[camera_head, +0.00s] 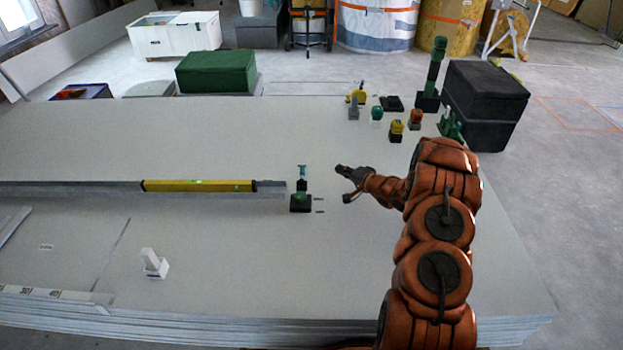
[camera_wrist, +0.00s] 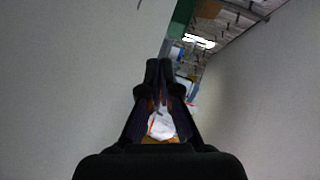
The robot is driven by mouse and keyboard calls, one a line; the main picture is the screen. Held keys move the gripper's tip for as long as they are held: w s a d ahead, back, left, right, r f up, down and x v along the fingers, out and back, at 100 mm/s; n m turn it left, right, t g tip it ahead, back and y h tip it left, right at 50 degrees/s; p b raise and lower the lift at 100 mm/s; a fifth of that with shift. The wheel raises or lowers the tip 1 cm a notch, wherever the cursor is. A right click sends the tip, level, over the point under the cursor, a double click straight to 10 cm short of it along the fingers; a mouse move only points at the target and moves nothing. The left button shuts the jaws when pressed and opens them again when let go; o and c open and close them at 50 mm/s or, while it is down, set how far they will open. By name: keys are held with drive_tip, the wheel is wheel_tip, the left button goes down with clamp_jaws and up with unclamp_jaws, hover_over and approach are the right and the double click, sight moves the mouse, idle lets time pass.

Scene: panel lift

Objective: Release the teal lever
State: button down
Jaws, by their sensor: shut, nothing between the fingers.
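The teal lever (camera_head: 302,172) stands upright on a small dark block with a green part, near the middle of the large pale panel stack (camera_head: 200,135). Its top looks like a short crossbar. My gripper (camera_head: 340,170) is to the right of the lever in the head view, with a visible gap between them. The wrist view shows its dark fingers (camera_wrist: 159,66) together, with nothing held. The lever does not show in the wrist view.
A yellow level (camera_head: 198,186) lies on a long rail ending just left of the lever. A white bracket (camera_head: 153,264) stands at front left. Several small coloured pieces, a tall green-and-black post (camera_head: 434,70) and a black box (camera_head: 484,100) are at back right.

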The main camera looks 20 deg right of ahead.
sight(312, 179)
drive_tip(key=f, duration=0.1)
drive_tip(key=s+f+y+b, duration=0.1)
drive_tip(key=f, duration=0.1)
drive_tip(key=shift+s+a+m, duration=0.1)
drive_tip(key=shift+a+m, duration=0.1)
drive_tip(key=shift+m, duration=0.1)
drive_tip(key=b+x, duration=0.3)
drive_tip(key=x, duration=0.7)
drive_tip(key=shift+a+r, duration=0.1)
drive_tip(key=shift+r, duration=0.05)
drive_tip(key=shift+w+a+f+b, duration=0.1)
drive_tip(key=shift+w+a+b, duration=0.1)
drive_tip(key=shift+a+b, duration=0.15)
drive_tip(key=shift+w+a+f+b, duration=0.15)
drive_tip(key=shift+w+a+b, duration=0.05)
drive_tip(key=shift+a, duration=0.25)
drive_tip(key=shift+w+a+f+b, duration=0.1)
drive_tip(key=shift+w+a+b, duration=0.1)
drive_tip(key=shift+a, duration=0.25)
drive_tip(key=shift+w+a+f+b, duration=0.1)
drive_tip(key=shift+w+a+b, duration=0.1)
drive_tip(key=shift+a, duration=0.3)
